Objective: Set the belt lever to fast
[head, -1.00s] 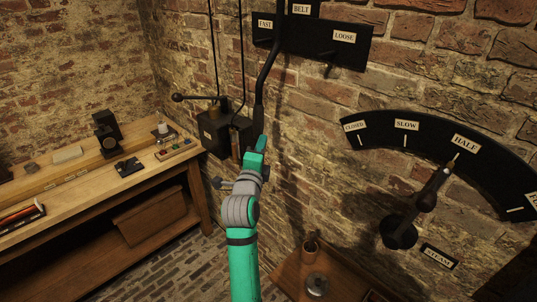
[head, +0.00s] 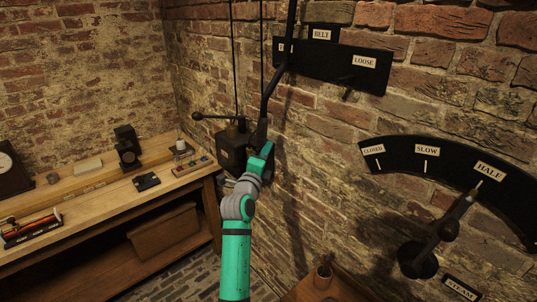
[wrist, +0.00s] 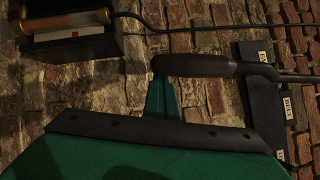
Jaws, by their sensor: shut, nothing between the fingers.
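The belt lever (head: 270,92) is a long bent black rod hanging in front of the black belt plate (head: 325,66). In the head view its rod crosses the FAST label (head: 283,47) and partly covers it; the LOOSE label (head: 363,62) is clear to the right. The lever's dark handle (wrist: 195,66) lies across the wrist view. My gripper (head: 266,152) is shut and empty, beside the lower end of the handle. In the wrist view its green fingertips (wrist: 160,95) meet the handle's edge near its free end; I cannot tell whether they touch.
A black box (head: 234,150) with a small lever is on the wall, left of and behind my gripper. A steam lever (head: 440,232) and its curved scale (head: 455,180) are at the right. A wooden workbench (head: 120,215) stands at the left; a low wooden surface (head: 340,290) is below.

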